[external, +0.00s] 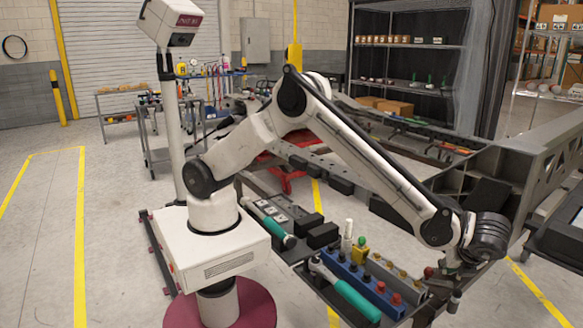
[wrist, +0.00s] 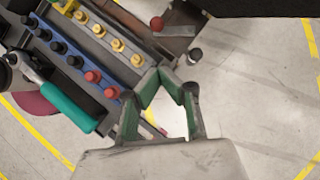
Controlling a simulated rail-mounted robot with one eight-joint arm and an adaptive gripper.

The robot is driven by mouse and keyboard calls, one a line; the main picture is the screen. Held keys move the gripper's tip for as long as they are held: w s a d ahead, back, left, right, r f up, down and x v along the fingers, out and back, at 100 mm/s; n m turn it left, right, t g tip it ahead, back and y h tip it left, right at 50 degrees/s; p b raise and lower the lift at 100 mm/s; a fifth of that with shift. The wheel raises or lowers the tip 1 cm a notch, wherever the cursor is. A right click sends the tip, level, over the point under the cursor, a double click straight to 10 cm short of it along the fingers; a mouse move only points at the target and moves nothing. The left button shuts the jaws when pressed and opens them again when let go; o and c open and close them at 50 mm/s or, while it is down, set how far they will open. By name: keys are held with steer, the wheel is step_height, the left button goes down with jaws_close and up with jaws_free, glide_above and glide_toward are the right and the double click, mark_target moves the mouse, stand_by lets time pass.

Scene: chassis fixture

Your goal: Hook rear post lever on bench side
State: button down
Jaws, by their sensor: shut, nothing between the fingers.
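My gripper (wrist: 161,74) is shut and empty in the wrist view, its green-lined fingers meeting at the tips. In the external view my gripper (external: 455,282) points down at the right end of the tool bench, partly hidden by my wrist. A red ball knob (wrist: 157,23) sits beyond the fingertips on a grey metal part at the bench end. A dark round knob (wrist: 195,55) lies just right of and beyond the tips, apart from them. Another dark knob shows against the right finger; I cannot tell whether they touch. I cannot tell which of these is the rear post lever.
A blue rack (wrist: 75,60) with black and red pegs and a strip of yellow fittings (wrist: 117,45) lie left of the fingers. A green-handled ratchet (wrist: 70,108) lies further left. A dark chassis frame (external: 480,170) stands behind my arm. Bare floor (wrist: 255,85) shows at right.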

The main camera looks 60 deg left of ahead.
steer(key=shift+a, duration=0.1)
steer(key=shift+f, duration=0.1)
steer(key=b, duration=0.3)
glide_toward(429, 276)
step_height(429, 276, down, 3)
steer(key=w+a+f, duration=0.2)
steer(key=shift+w+a+f+b, duration=0.1)
steer(key=shift+w+a+b, duration=0.15)
steer(key=shift+w+b, duration=0.1)
steer(key=shift+s, duration=0.15)
